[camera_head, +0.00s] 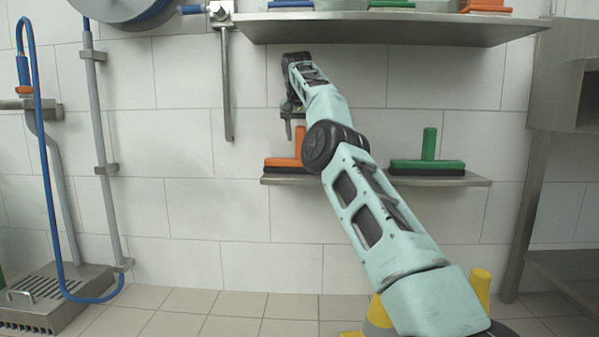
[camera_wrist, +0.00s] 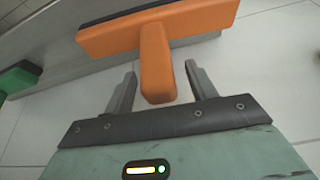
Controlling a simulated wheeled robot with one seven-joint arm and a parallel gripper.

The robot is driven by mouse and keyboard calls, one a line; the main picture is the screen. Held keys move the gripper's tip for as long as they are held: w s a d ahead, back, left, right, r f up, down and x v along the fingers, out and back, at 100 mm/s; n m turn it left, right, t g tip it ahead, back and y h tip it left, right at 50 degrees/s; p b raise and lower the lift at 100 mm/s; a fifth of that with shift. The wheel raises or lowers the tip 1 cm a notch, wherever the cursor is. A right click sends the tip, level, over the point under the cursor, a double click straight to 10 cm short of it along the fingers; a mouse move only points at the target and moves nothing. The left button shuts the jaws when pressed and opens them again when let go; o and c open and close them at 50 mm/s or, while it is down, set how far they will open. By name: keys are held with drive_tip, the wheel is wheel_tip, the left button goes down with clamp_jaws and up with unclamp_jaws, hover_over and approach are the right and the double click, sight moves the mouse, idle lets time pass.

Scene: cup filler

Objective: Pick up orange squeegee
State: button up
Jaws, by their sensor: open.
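The orange squeegee (camera_head: 283,163) stands on the small wall shelf, at its left end, with its handle up. My forearm hides its right part in the head view. In the wrist view the squeegee (camera_wrist: 157,60) lies ahead, with its handle end between the two open fingers of my gripper (camera_wrist: 160,82). There is a gap between the handle and each finger. In the head view my gripper (camera_head: 291,112) hangs above the orange squeegee, pointing down.
A green squeegee (camera_head: 427,165) stands at the right end of the same shelf (camera_head: 478,181). A wide upper shelf (camera_head: 390,31) holds more squeegees above my arm. A blue hose (camera_head: 45,160) and pipes are at left. Yellow objects (camera_head: 481,287) stand on the floor behind my arm.

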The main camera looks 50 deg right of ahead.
drive_tip(key=shift+w+d+f, duration=0.1)
drive_tip(key=shift+f, duration=0.25)
drive_tip(key=shift+r, duration=0.1)
clamp_jaws()
